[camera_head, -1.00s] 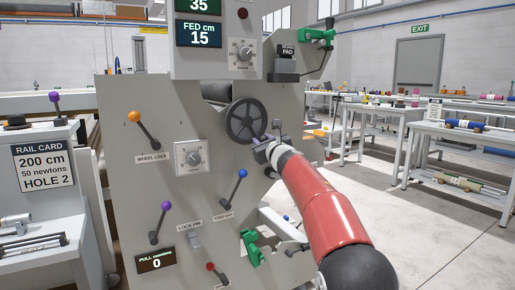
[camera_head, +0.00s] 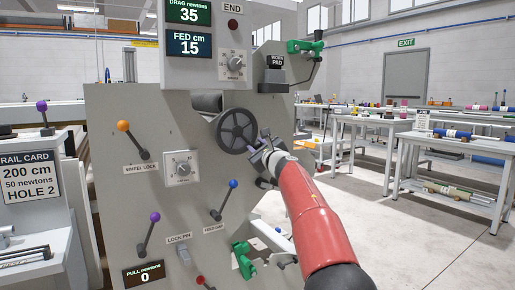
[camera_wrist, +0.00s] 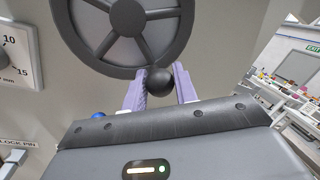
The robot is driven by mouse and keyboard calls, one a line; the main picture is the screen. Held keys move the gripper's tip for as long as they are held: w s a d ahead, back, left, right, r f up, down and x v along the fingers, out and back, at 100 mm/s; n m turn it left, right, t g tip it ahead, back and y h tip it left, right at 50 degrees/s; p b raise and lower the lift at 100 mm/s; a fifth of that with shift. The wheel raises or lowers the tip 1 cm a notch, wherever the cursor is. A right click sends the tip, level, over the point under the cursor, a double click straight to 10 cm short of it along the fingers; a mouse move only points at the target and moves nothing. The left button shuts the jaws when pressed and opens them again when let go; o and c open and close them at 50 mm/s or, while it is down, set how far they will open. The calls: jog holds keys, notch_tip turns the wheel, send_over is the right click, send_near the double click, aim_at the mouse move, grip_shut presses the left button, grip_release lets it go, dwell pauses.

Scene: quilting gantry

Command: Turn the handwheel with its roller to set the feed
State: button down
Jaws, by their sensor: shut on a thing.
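The dark spoked handwheel (camera_head: 237,131) is mounted on the grey panel in the head view. Its lower part also shows at the top of the wrist view (camera_wrist: 126,25). My gripper (camera_head: 265,141) is at the wheel's right side. In the wrist view its two pale violet fingers (camera_wrist: 162,78) stand on either side of a dark round knob (camera_wrist: 160,86) at the wheel's lower rim, shut on it. A grey roller (camera_head: 207,102) shows behind the wheel's upper left. The fed display (camera_head: 190,44) reads 15 cm, and the drag display (camera_head: 190,13) reads 35 newtons.
Around the wheel are an orange-knobbed wheel lock lever (camera_head: 124,126), a blue-knobbed lever (camera_head: 233,184), a purple-knobbed lever (camera_head: 155,217), a dial (camera_head: 180,169) and a green clamp (camera_head: 243,260). A rail card (camera_head: 28,178) stands at left. Open floor lies at right.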

jog(key=c, duration=1.1)
grip_release()
jog(key=shift+a, duration=0.1)
jog(key=shift+s+f+b, duration=0.1)
jog(key=shift+s+b, duration=0.15)
jog(key=shift+b, duration=0.1)
jog(key=shift+b+v, duration=1.95)
jog(key=shift+v, duration=1.75)
